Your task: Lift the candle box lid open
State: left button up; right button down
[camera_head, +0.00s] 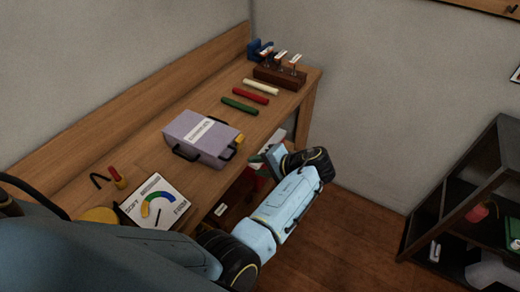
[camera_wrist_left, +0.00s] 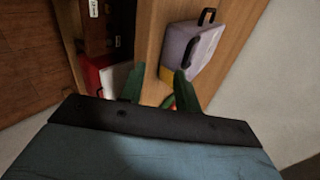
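The candle box (camera_head: 190,133) is a lavender case with a white label on top, lying on the wooden desk. Its lid looks closed. Black handles show on its near side, and a yellow part (camera_head: 239,140) sits at its right end. My right gripper is not in view.
Green (camera_head: 240,105), red (camera_head: 250,95) and cream (camera_head: 261,87) sticks lie behind the box, near a dark wooden rack (camera_head: 280,76). Below the desk are shelves with red and white items (camera_wrist_left: 105,75).

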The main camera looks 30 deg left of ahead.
pick_arm(q)
jog(key=n, duration=0.1)
send_near(232, 155)
jog(key=d, duration=0.1)
jog(key=shift+g+y, duration=0.3)
jog(key=shift+g, duration=0.1)
jog(key=shift+w+b+x, duration=0.15)
jog(key=shift+b+x, duration=0.6)
jog(key=shift+x, duration=2.1)
jog(key=shift+w+b+x, duration=0.2)
jog(key=shift+b+x, duration=0.55)
jog(key=shift+x, duration=2.1)
jog(key=shift+d+f, duration=0.15)
jog(key=shift+f, duration=0.05)
jog(key=shift+f, duration=0.1)
grip_shut()
